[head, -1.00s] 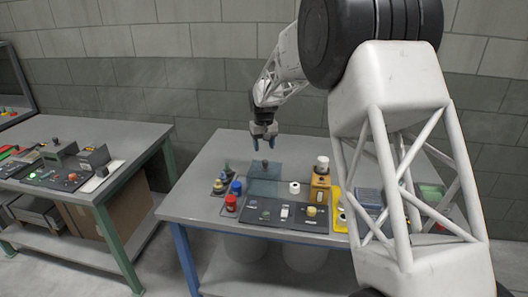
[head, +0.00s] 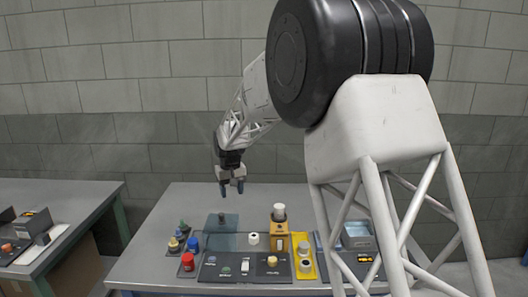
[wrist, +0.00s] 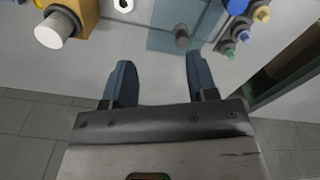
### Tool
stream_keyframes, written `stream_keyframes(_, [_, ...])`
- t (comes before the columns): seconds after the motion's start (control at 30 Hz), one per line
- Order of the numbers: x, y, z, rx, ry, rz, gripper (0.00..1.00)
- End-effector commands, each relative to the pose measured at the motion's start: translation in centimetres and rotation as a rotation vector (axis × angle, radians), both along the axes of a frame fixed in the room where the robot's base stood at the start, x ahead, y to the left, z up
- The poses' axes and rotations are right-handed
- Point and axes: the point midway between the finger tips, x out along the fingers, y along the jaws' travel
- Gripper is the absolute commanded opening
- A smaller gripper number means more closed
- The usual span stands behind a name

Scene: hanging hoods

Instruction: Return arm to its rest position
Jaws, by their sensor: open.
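My gripper (head: 231,188) hangs in the air above the back part of the grey table (head: 150,251), fingers pointing down. In the wrist view its two blue fingers (wrist: 158,82) stand apart with nothing between them. Most of my arm shows at the right of the head view and hides part of the table behind it.
A translucent blue hood (head: 221,233) with a dark knob, a yellow block with a white cap (head: 279,228), a red cap (head: 187,262) and a dark control panel (head: 240,268) stand on the table. A second table (head: 62,205) is at left. A block wall is behind.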

Motion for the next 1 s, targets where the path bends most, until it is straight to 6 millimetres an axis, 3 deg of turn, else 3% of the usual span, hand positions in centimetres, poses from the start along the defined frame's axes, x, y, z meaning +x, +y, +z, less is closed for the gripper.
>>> stream_keyframes(0.2, [-3.8,-4.5,3.5,0.007,-0.020,-0.042,0.53])
stream_keyframes(0.53, [-10.2,-10.6,7.5,0.016,-0.049,-0.103,0.53])
stream_keyframes(1.0, [-20.5,-18.1,10.9,0.026,-0.086,-0.190,0.53])
